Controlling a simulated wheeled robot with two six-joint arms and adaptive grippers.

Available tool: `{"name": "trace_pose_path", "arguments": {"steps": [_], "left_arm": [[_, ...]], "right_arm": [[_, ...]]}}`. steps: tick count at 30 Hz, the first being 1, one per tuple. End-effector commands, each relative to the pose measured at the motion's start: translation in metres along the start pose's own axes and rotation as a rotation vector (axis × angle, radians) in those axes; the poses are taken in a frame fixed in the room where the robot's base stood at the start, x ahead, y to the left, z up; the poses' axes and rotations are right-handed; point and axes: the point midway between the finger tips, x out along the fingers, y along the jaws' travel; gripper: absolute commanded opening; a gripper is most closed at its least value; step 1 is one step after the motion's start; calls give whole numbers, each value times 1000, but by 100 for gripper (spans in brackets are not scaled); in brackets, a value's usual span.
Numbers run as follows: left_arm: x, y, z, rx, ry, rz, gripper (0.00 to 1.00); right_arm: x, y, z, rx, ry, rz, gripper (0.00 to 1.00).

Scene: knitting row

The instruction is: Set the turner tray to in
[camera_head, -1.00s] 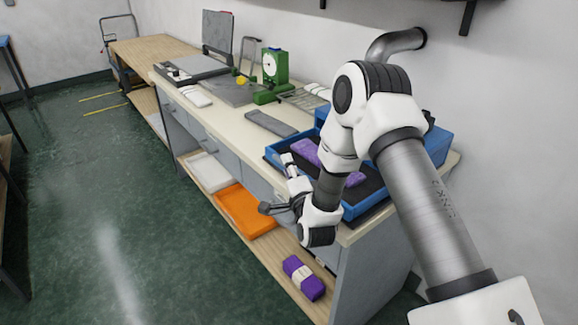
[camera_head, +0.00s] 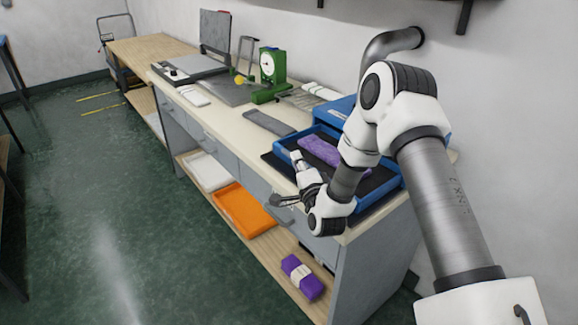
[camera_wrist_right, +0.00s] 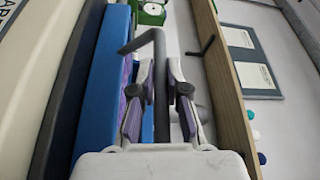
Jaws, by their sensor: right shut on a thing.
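The turner tray (camera_head: 381,188) is a shallow blue tray at the near end of the bench, in front of a blue housing (camera_head: 340,106). A purple knitted piece (camera_head: 320,150) lies in it on a dark surface. My right arm hides part of the tray and housing. My right gripper (camera_head: 287,200) is at the tray's front side, above the shelf. In the right wrist view, the gripper (camera_wrist_right: 160,92) is shut on a dark bent bar (camera_wrist_right: 160,45), a handle, beside blue walls. My left gripper is out of view.
A grey slab (camera_head: 268,123), a green dial scale (camera_head: 270,72) and white bundles stand along the bench. An orange tray (camera_head: 243,209) and a purple bundle (camera_head: 302,277) lie on the lower shelf.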

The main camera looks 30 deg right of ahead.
Motion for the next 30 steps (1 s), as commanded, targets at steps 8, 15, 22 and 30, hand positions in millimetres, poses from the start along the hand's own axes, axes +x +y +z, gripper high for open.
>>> {"name": "trace_pose_path", "arguments": {"steps": [8,15,22,30], "left_arm": [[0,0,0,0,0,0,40],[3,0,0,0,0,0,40],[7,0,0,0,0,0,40],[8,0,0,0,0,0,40]], "right_arm": [[25,13,-64,3,9,-1,0],[47,24,-115,1,7,-2,0],[60,31,-148,0,4,0,0],[66,34,-161,0,3,0,0]]}}
